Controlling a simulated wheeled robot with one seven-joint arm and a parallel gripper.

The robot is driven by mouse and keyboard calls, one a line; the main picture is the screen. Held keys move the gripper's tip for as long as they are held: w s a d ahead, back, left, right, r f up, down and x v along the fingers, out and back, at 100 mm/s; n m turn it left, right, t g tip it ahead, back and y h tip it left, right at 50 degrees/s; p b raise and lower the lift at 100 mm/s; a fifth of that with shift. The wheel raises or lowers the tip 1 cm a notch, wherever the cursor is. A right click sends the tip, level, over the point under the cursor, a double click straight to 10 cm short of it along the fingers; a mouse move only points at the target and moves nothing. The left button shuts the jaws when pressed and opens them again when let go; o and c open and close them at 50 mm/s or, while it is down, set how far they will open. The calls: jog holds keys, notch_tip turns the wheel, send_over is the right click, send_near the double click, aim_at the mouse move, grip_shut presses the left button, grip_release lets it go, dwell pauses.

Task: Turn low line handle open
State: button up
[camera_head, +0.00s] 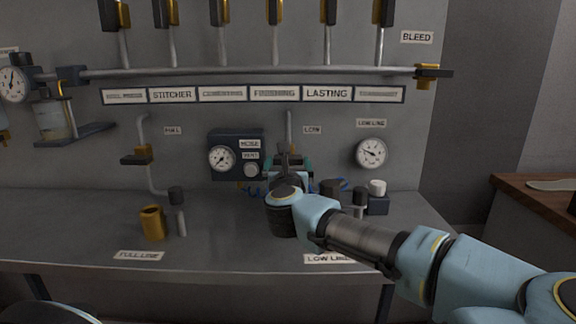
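My gripper (287,163) points away from the camera at the lower end of the pipe (289,125) beside the LOW label (312,129). My own wrist and hand cover that spot, so the low line handle does not show and I cannot tell whether my gripper touches it. The finger gap is too small and too hidden to read. The LOW LINE label (326,259) on the bench front is partly covered by my arm. The low line gauge (371,153) is on the panel at right, under its own label.
On the left, the full line has a brass valve with a dark handle (137,160). A brass cup (152,222) stands on the bench (100,220). A regulator box (236,153) is just left of my gripper. Dark fittings and a white-capped block (377,188) stand at right.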

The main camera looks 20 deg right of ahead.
jog(key=shift+x, duration=0.9)
jog(key=c, duration=1)
